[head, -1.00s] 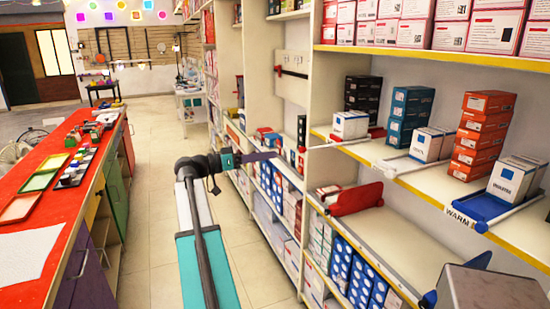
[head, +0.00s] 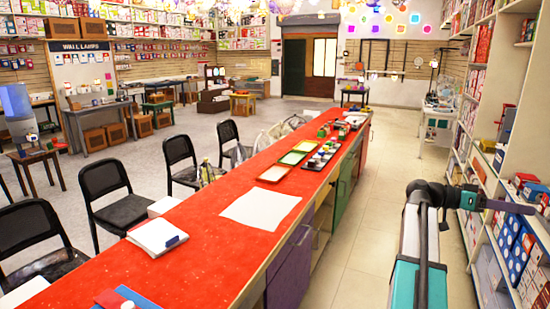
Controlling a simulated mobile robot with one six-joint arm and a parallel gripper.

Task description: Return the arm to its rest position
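My arm (head: 426,250), with a teal and white link and a dark elbow, stands at the lower right of the head view. Its outer part bends to the right, toward the shelving. My gripper (head: 510,207) is at the far end, in front of the lower shelves. It shows as a thin dark purple-grey shape seen edge-on. Its fingers cannot be made out apart, and I see no separate object held in it.
A long red-topped counter (head: 215,237) runs along the aisle to the left of my arm. A tall stocked shelf (head: 478,150) stands close on the right. The tiled aisle (head: 375,180) between them is clear. Several black chairs (head: 108,195) line the counter's far side.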

